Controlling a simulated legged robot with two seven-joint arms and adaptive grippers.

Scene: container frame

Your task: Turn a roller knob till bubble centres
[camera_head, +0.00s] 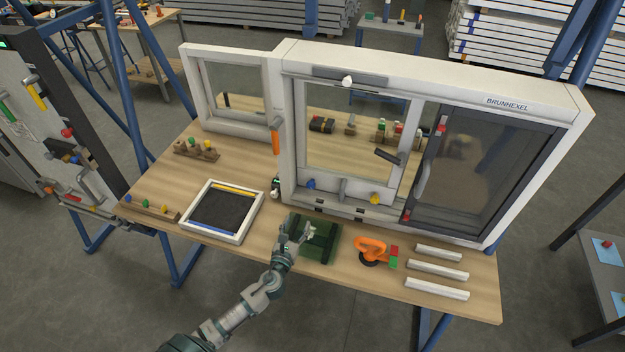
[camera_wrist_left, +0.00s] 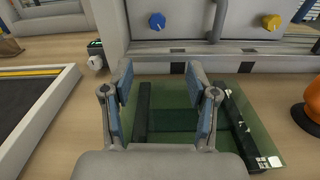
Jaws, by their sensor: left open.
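A blue knob (camera_head: 311,184) and a yellow knob (camera_head: 375,198) sit on the lower part of the white window frame (camera_head: 284,150). Both also show in the left wrist view, the blue knob (camera_wrist_left: 157,21) near the top middle and the yellow knob (camera_wrist_left: 271,22) at the upper right. My left gripper (camera_head: 300,230) is open and empty in front of the frame, over a green tray-like piece (camera_head: 325,255). In the left wrist view its fingers (camera_wrist_left: 161,88) point toward the frame below the blue knob, apart from it. I cannot make out a bubble. My right gripper is not in view.
A framed dark panel (camera_head: 240,232) lies left of the gripper. An orange suction-cup handle (camera_head: 371,248) and white bars (camera_head: 437,271) lie to the right. A small device with a green display (camera_wrist_left: 95,45) stands by the frame. A strip of bare table runs along the front edge.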

